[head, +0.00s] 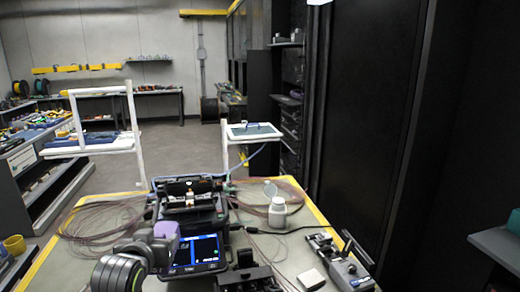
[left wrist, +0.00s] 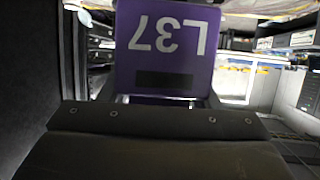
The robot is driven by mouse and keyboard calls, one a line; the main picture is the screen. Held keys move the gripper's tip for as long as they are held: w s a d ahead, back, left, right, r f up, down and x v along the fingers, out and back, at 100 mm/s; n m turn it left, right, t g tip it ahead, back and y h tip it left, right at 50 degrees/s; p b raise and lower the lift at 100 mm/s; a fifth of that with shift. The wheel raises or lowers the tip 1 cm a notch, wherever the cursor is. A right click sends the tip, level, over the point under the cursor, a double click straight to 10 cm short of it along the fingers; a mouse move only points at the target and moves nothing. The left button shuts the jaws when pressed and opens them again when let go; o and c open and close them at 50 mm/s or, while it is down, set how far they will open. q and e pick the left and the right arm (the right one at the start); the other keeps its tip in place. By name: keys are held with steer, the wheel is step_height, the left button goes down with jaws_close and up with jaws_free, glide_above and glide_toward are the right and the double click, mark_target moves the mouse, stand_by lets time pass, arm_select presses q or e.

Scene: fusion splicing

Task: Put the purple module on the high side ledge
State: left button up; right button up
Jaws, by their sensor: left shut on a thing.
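The purple module (head: 166,230) is in my left gripper (head: 160,238), above the front left of the table, beside the splicer's screen. In the left wrist view the purple module (left wrist: 167,45) fills the upper middle, with "L37" upside down on its face and a dark strip on it. My left gripper (left wrist: 165,100) is shut on it. Two raised white-framed ledges stand beyond the table, one at the left (head: 85,150) and one at the right (head: 254,138). I cannot tell which is the high side ledge.
The fusion splicer (head: 195,215) stands mid-table, its lit screen (head: 196,250) towards me. A white bottle (head: 277,212) and coiled fibres (head: 100,218) flank it. A small device (head: 345,268) lies at the right. Dark cabinets (head: 370,120) close off the right side.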

arm_select(q)
steer(key=s+d+r, duration=0.4)
steer(key=s+r, duration=0.1)
steer(key=s, duration=0.4)
steer(key=shift+r+m+h, duration=0.25)
steer(key=shift+m+h, duration=0.05)
steer(key=shift+h, duration=0.1)
